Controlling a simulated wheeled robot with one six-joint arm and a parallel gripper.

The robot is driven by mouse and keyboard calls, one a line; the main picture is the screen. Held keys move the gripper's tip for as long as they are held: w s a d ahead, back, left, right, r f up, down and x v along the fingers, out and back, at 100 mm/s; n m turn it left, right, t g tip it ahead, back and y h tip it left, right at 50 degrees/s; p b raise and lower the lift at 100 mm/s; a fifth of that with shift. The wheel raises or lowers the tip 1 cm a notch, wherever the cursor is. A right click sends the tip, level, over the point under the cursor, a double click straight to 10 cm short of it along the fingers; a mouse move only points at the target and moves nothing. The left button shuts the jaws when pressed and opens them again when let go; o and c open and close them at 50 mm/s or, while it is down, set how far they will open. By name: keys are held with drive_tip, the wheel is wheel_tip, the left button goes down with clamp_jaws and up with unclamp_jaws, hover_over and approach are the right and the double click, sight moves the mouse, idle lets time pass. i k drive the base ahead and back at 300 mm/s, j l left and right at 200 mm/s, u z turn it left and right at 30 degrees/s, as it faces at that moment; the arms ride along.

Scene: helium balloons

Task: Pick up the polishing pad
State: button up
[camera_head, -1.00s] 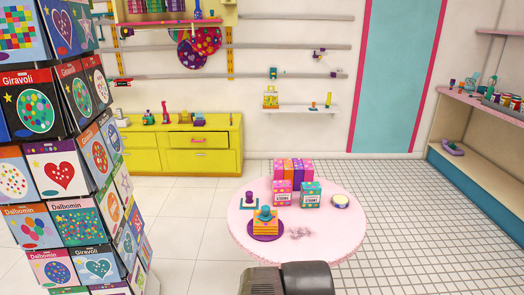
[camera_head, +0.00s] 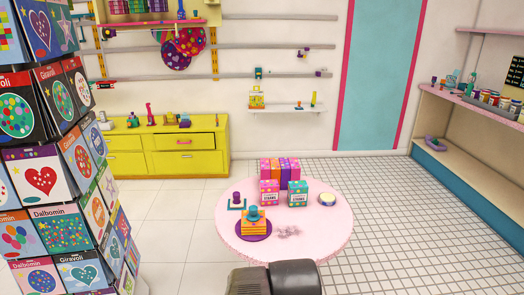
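A small round pad with a white top and a yellowish rim (camera_head: 327,199), which looks like the polishing pad, lies on the right part of the round pink table (camera_head: 335,236). It is apart from the boxes. A dark and grey part of my arm (camera_head: 285,279) shows at the bottom edge, in front of the table. My gripper's fingers do not show.
Several colourful boxes (camera_head: 298,194) stand at the table's back. A yellow-orange stack with a teal knob (camera_head: 254,222) sits on a purple disc at left. A tall card rack (camera_head: 60,190) is close at left. Tiled floor at right (camera_head: 395,225) is clear.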

sight(237, 202)
drive_tip(key=i+u, duration=0.3)
drive_tip(key=i, duration=0.2)
drive_tip(key=i+u, duration=0.25)
drive_tip(key=i, duration=0.25)
drive_tip(key=i+l+u, duration=0.3)
drive_tip(key=i, duration=0.2)
